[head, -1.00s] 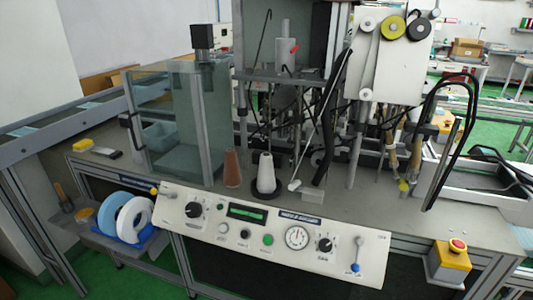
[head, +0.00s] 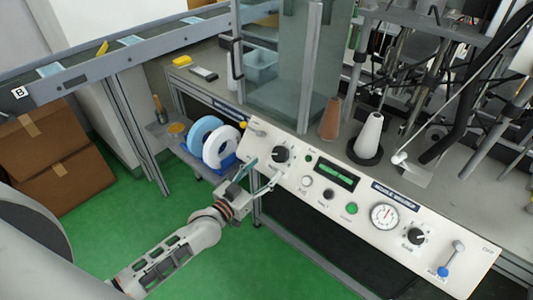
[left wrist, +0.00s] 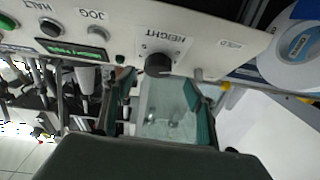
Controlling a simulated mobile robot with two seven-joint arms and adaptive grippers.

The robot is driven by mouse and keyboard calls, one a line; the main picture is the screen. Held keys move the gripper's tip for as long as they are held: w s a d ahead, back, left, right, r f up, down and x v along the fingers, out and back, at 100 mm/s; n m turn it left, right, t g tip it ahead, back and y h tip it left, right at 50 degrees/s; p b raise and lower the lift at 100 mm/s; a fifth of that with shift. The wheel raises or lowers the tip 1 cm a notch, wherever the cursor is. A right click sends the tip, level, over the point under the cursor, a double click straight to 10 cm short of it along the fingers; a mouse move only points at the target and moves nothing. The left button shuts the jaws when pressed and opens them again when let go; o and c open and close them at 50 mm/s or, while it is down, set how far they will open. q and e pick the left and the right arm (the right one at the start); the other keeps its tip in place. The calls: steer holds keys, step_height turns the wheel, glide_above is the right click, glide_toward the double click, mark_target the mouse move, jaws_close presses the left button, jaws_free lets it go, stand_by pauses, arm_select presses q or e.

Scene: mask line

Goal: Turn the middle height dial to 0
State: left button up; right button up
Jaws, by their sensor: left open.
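The height dial (head: 281,155) is a black round knob near the left end of the white sloping control panel (head: 340,215). In the left wrist view the dial (left wrist: 158,65) sits beside the word HEIGHT, which appears upside down. Its setting is too small to read. My left gripper (head: 262,174) is open, just in front of the panel and slightly below and left of the dial. In the left wrist view its teal fingers (left wrist: 155,113) are spread, with the dial beyond and between them, apart from both. My right gripper is out of view.
A yellow-tipped lever (head: 250,129) and white and blue rolls (head: 220,146) are close by.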

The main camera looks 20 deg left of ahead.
mark_target(277, 159)
arm_select(q)
steer(key=x, duration=0.7)
steer(key=shift+d+b, duration=0.2)
steer(key=shift+b, duration=0.15)
steer(key=c, duration=1.1)
